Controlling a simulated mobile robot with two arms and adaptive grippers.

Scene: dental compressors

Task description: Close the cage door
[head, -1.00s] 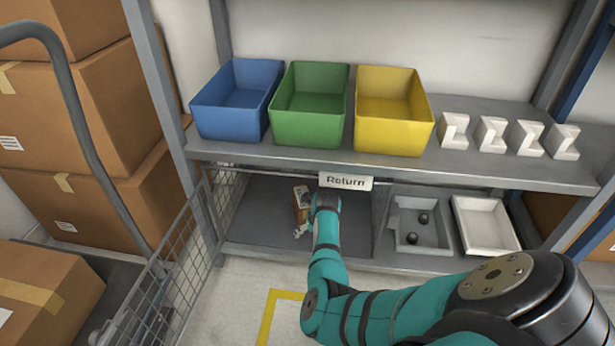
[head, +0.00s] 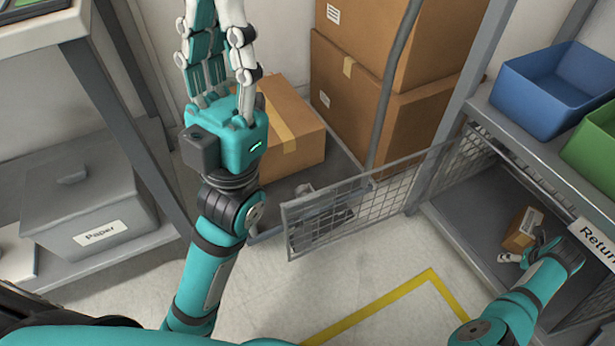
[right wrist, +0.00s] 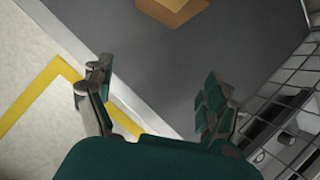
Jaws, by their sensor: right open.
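The cage door (head: 345,205) is a grey wire-mesh panel. It stands swung open from the lower shelf compartment, out over the floor towards the left. The compartment's grey floor (head: 475,205) is bare except for a small brown box (head: 522,230). My right gripper (head: 512,257) is at the compartment beside the box, open and empty; in the right wrist view (right wrist: 152,82) the box (right wrist: 175,10) lies beyond its fingers, apart from them. Wire mesh shows at the right wrist view's right edge. My left gripper (head: 215,25) is raised left of the door, fingers apart, empty, tips near the top edge.
Large cardboard boxes (head: 350,110) and a lower carton (head: 290,130) stand on a cart behind the door. A grey bin labelled Paper (head: 90,205) is on the left shelf. Blue (head: 555,90) and green bins stand above the compartment. Floor with yellow tape (head: 380,312) is clear.

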